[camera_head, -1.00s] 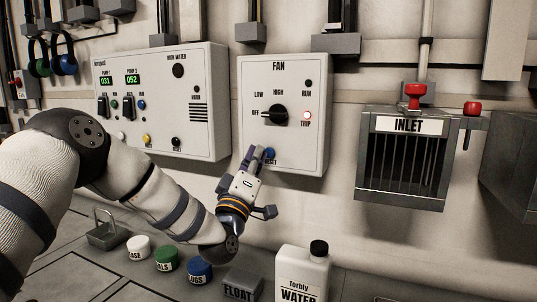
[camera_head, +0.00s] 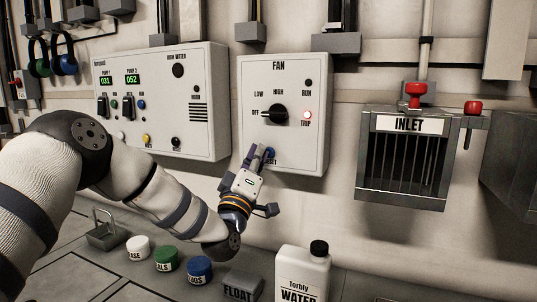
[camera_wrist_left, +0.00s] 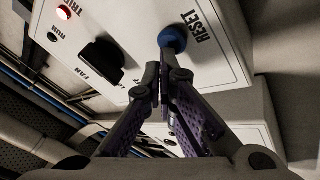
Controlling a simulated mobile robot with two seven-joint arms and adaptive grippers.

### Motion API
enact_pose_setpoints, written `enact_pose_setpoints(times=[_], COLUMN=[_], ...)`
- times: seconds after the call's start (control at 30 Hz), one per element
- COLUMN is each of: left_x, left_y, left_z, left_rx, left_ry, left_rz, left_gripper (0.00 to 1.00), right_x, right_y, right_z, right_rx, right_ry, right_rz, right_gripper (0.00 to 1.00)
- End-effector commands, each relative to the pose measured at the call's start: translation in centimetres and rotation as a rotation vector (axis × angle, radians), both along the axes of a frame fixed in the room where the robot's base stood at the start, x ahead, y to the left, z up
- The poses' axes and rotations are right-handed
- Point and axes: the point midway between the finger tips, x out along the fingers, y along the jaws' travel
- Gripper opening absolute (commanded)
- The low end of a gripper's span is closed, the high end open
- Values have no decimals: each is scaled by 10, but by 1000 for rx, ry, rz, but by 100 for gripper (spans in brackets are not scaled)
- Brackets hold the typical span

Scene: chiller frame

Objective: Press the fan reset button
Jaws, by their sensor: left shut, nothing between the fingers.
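The white fan panel (camera_head: 285,75) hangs on the wall in the head view, with a black selector knob (camera_head: 277,115) and a lit red TRIP lamp (camera_head: 306,115). The blue reset button (camera_head: 270,153) is at its lower left, partly hidden by my fingers. In the left wrist view the blue button (camera_wrist_left: 174,39) sits beside the RESET label. My left gripper (camera_head: 260,152) is shut and empty, with its fingertips (camera_wrist_left: 163,66) right at the button; I cannot tell whether they touch it. My right gripper does not show.
A pump panel (camera_head: 215,75) is on the wall to the left.

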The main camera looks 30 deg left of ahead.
Motion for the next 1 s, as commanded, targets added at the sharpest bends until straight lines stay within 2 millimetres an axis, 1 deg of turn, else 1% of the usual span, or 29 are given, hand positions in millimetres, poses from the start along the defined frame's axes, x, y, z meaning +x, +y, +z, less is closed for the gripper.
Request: enact_pose_setpoints(times=[0.73,1.0], left_x=[9,9], left_y=[0,0], left_z=[0,0], left_rx=[0,0], left_ry=[0,-1], left_rz=[0,0], left_gripper=[0,0], right_x=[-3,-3], right_y=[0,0], right_z=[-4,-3], right_rx=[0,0], right_ry=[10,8], right_rz=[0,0], right_gripper=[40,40])
